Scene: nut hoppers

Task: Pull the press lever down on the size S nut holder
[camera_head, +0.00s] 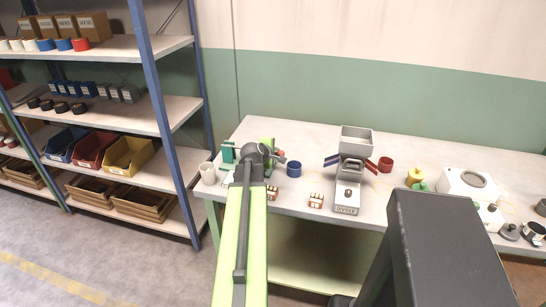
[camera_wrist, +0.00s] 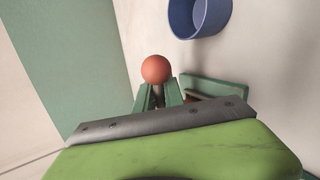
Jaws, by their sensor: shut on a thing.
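The press lever ends in a red-orange ball knob (camera_wrist: 156,69), which stands in the middle of the wrist view. My gripper (camera_wrist: 159,92) is shut on the lever just below the knob. The green nut holder (camera_head: 228,152) is at the left end of the table in the head view, and my arm hides most of it. The knob shows small to the right of my wrist in the head view (camera_head: 281,152). No size label on this holder is readable.
A blue cup (camera_wrist: 198,14) stands close to the knob; it also shows in the head view (camera_head: 294,169). A grey hopper machine (camera_head: 355,140) stands mid-table, with a red cup (camera_head: 385,164) beside it. Small labelled blocks (camera_head: 316,201) lie near the front edge. A shelf rack (camera_head: 163,100) is at left.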

